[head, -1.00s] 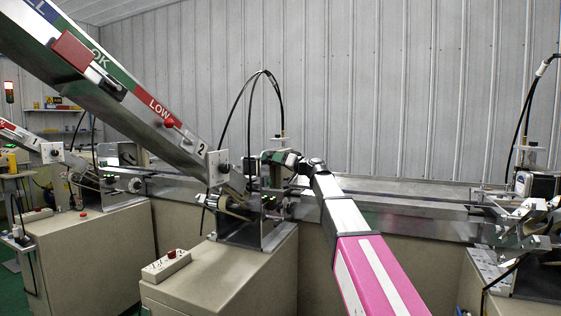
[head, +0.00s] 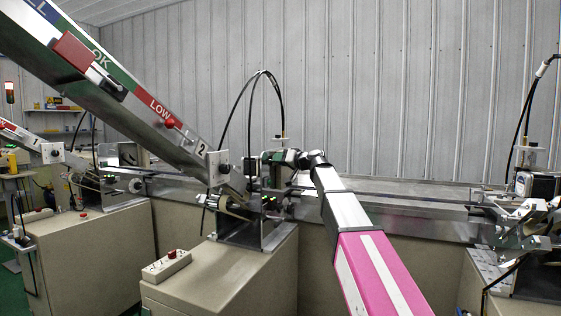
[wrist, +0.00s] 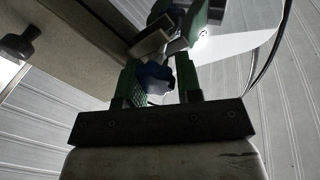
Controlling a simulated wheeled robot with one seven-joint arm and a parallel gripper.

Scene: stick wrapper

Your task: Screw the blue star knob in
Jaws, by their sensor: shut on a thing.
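The blue star knob (wrist: 153,78) shows dark and lobed between the two green-padded fingers of my gripper (wrist: 160,74) in the wrist view. My gripper is shut on it. In the head view my gripper (head: 272,160) is at the middle machine, beside its upright metal bracket, at the end of my pink and silver arm. The knob cannot be made out in the head view. How deep its thread sits is hidden.
A long inclined chute (head: 130,95) marked OK and LOW runs down to the middle machine. A black cable loop (head: 252,90) rises above it. A power strip (head: 166,265) lies on the beige cabinet (head: 220,275). Another machine (head: 525,220) stands at right.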

